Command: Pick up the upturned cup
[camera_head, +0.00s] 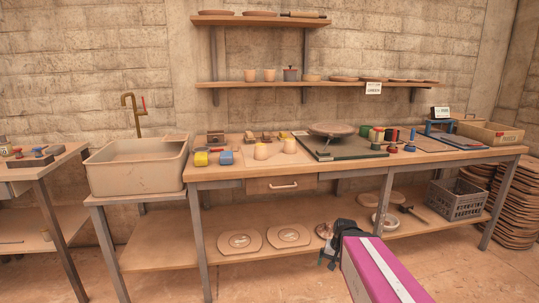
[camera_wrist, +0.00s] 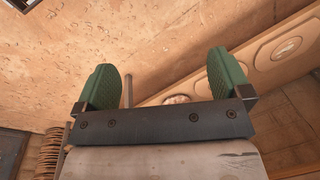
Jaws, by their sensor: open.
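Two tan cups, one (camera_head: 249,75) beside the other (camera_head: 269,75), stand on the lower wall shelf; which way up is unclear. My gripper (camera_head: 331,243) is low in front of the bench, well apart from all cups. In the wrist view its green fingers (camera_wrist: 164,80) are wide apart with nothing between them. No cup is recognisable in that view.
A sink (camera_head: 137,165) stands left. The bench's lower shelf holds discs and a grey crate (camera_head: 456,199). The floor in front is mostly clear.

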